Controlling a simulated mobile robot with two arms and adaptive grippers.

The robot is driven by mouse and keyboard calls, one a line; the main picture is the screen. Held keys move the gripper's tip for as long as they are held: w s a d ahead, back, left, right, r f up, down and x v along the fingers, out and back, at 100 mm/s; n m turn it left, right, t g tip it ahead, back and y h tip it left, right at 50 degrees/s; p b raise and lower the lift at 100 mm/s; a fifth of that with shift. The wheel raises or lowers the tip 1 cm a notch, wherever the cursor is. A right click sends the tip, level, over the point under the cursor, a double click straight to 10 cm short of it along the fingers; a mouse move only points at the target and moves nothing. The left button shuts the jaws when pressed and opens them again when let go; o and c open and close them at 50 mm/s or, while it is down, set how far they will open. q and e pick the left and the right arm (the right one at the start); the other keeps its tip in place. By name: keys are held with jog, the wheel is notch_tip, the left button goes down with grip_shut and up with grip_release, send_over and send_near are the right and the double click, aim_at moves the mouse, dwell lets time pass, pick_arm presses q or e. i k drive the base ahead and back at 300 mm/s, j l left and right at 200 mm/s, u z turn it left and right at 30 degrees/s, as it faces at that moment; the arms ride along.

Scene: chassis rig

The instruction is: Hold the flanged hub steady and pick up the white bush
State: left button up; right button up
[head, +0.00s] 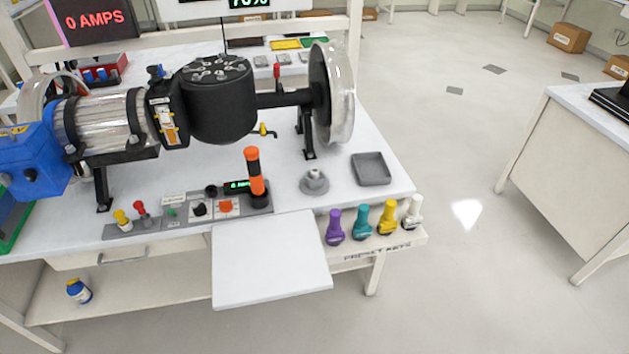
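The grey flanged hub (314,186) stands upright on the white bench, with its wide flange down. A small pale piece, which looks like the white bush (314,174), sits at the top of the hub. How deep it sits in the hub is too small to tell. Neither of my grippers shows in the head view, and nothing touches the hub or the bush.
A shallow grey tray (371,182) lies right of the hub. An orange-and-black post (256,177) and a control strip stand left. The motor rig with a large wheel (340,95) is behind. Several coloured keys stand in front, beside a bare white panel (270,262).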

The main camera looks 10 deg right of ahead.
aim_at(314, 172)
jog(key=i+l, duration=0.75)
jog(key=l, duration=0.1)
